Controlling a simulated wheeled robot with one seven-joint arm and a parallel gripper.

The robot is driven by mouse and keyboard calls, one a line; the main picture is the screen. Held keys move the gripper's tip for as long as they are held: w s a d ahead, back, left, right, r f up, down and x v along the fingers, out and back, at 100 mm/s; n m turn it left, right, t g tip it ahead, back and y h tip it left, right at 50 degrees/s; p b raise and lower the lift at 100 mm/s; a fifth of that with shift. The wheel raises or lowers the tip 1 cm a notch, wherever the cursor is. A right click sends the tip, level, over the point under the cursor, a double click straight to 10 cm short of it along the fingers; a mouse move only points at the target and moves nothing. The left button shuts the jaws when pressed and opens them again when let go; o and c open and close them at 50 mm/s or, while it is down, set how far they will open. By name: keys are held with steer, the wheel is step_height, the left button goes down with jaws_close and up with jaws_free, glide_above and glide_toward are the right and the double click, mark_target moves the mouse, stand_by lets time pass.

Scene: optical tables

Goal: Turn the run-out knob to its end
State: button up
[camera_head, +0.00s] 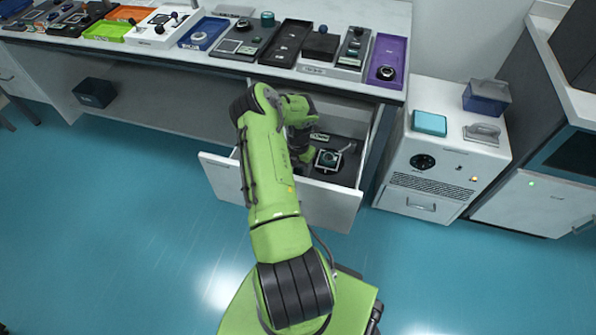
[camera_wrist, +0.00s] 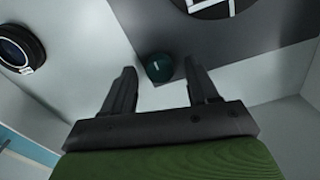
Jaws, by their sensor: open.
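In the wrist view a small round dark green knob (camera_wrist: 159,68) with a white mark sits on a grey surface, between and beyond my fingertips. I take it as the run-out knob, but no label is readable. My gripper (camera_wrist: 160,75) is open, with one finger to each side of the knob in the picture. I cannot tell how far the fingers are from it, and I see no contact. In the head view my arm reaches down into an open drawer (camera_head: 222,178), and my own arm hides much of the gripper.
A black round part (camera_wrist: 20,48) lies left in the wrist view, and a dark disc (camera_wrist: 208,8) is at its top. The drawer holds a dark device (camera_head: 328,160). The bench above carries several trays, including a purple one (camera_head: 387,58). A white cabinet (camera_head: 400,185) stands right.

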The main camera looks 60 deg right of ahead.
steer(key=shift+f, duration=0.4)
steer(key=c, duration=1)
steer(key=shift+c, duration=0.2)
